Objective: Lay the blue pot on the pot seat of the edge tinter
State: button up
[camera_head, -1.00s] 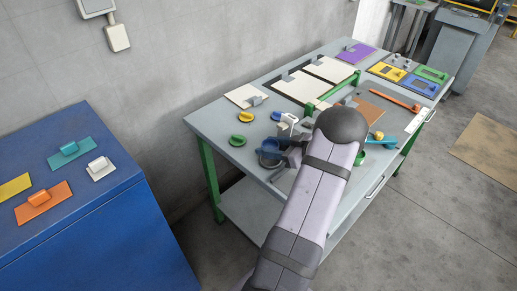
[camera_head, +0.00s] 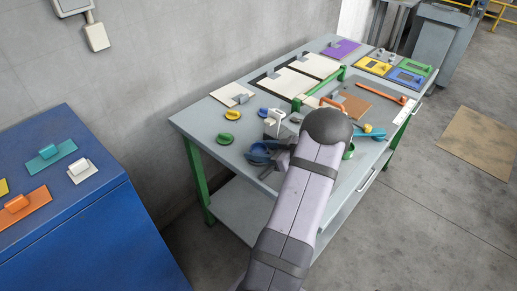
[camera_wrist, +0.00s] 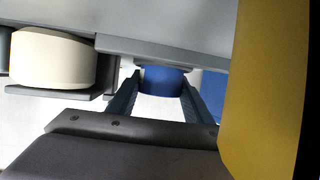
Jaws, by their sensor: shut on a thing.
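The blue pot (camera_head: 259,152) is at the near left corner of the grey bench (camera_head: 196,122) in the head view. My gripper (camera_head: 272,155) is at its right side, partly hidden by my arm. In the wrist view my gripper (camera_wrist: 158,92) is shut on the blue pot (camera_wrist: 163,79), whose blue wall shows between the two dark fingers. I cannot tell in the head view whether the pot touches the bench. I cannot make out the edge tinter's pot seat; a white upright device (camera_head: 273,121) stands just behind the pot.
Yellow (camera_head: 232,114) and green (camera_head: 225,139) round pieces lie left of the white device. Pale panels (camera_head: 289,83) lie behind. An orange handle (camera_head: 333,103) and a blue-handled tool (camera_head: 371,133) are beyond my arm. A blue cabinet (camera_head: 90,215) stands left.

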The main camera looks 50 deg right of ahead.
dwell(0.3)
jog(key=o, duration=1.2)
